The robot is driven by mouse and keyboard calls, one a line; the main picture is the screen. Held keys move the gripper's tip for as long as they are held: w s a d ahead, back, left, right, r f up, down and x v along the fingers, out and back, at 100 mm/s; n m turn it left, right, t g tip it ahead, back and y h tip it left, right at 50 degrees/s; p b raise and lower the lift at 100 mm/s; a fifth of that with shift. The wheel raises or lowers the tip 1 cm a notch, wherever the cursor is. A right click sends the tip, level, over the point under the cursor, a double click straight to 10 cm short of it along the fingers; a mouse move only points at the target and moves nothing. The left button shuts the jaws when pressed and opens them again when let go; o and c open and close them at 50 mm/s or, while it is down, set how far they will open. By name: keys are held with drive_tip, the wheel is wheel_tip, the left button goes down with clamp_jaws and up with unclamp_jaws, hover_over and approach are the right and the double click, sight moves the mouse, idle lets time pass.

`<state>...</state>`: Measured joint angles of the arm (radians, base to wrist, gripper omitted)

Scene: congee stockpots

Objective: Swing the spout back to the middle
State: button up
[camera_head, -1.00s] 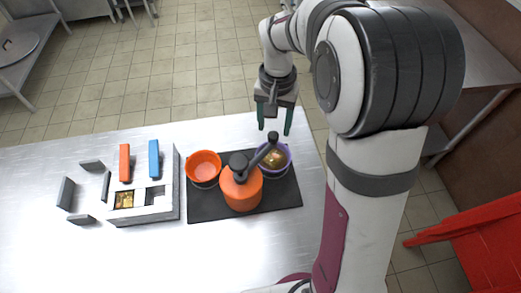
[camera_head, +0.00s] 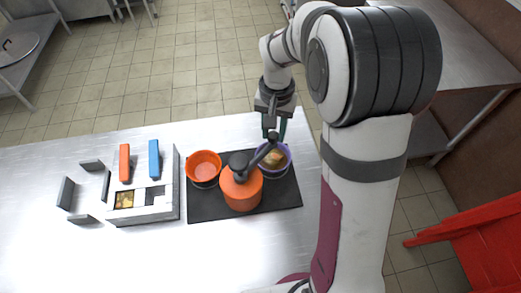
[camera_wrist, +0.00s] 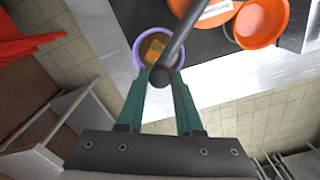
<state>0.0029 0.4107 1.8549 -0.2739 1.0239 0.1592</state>
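The orange pot (camera_head: 241,193) stands on a dark mat with a dark hub on top. Its dark spout (camera_head: 262,157) slants up and right from the hub, ending in a round knob over the purple pail (camera_head: 285,168), which has yellow-brown contents. In the wrist view the spout (camera_wrist: 178,48) crosses the pail (camera_wrist: 139,55). My gripper (camera_head: 275,127) is above and behind the knob, pointing down. In the wrist view my gripper (camera_wrist: 160,80) has its green fingers apart, with the knob appearing between their tips. I cannot tell whether they touch it.
An orange pail (camera_head: 204,166) stands left of the pot on the dark mat (camera_head: 215,211). Further left are a white-grey box (camera_head: 165,205) with a red and a blue bar, and several grey blocks. The metal table's front is clear. A red object (camera_head: 465,240) is at right.

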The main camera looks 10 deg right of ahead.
drive_tip(key=shift+c, duration=0.7)
drive_tip(key=w+a, duration=0.4)
drive_tip(key=a, duration=0.5)
idle(0.6)
drive_tip(key=shift+w, duration=0.1)
drive_tip(key=o, duration=0.7)
drive_tip(key=shift+c, duration=0.2)
drive_tip(key=shift+r, duration=0.1)
